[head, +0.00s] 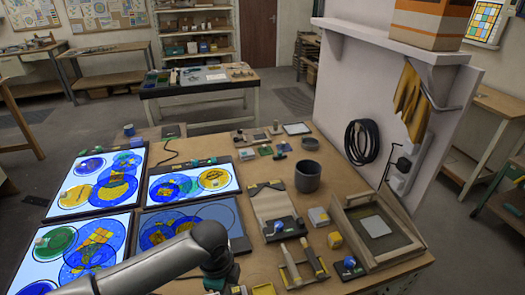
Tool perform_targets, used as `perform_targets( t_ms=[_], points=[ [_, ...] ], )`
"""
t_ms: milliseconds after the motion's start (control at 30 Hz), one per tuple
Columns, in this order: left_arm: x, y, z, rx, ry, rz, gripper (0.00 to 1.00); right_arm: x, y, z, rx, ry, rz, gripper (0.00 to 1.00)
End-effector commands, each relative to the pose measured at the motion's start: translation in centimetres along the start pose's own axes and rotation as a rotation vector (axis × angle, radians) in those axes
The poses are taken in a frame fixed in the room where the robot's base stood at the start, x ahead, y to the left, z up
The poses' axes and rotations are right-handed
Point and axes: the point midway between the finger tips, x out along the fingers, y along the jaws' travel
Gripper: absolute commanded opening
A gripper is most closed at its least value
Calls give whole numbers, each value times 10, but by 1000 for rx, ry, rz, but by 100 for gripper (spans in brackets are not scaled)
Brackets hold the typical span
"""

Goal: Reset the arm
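My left arm (165,265) reaches in from the bottom left, over the front of the workbench (350,180). It bends downward at a dark joint in front of the lower right light panel (205,215). The fingers of my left gripper cannot be made out, so its opening and any held thing are unclear. A dark teal piece shows just below the bend; I cannot tell whether it belongs to the arm. My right arm and gripper are not in view.
Lit panels with blue, yellow and green glass circles cover the bench's left. A dark grey cup (307,177), a wooden tray (393,250), a yellow block (335,240) and small tools stand to the right. A white wall panel (345,95) with a black cable coil (362,142) rises behind.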

Motion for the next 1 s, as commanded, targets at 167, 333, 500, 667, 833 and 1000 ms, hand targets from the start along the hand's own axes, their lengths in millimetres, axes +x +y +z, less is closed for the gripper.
perform_targets(
  t_ms=[167, 333, 500, 667, 833, 1000],
  points=[
    [-1, 18, -38, -96, 85, -35, 0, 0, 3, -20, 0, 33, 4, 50],
    [-10, 38, -70, -263, 180, -73, 0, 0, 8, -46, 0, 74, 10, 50],
    [-26, 58, -81, -531, 264, -123, 0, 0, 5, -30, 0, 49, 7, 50],
    [-41, 79, -64, -833, 298, -165, 0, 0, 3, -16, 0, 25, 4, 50],
    [-53, 106, -30, -1129, 279, -208, 0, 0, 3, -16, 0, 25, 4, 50],
    [-61, 132, 1, -1340, 236, -246, 0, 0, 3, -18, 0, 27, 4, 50]
  ],
)
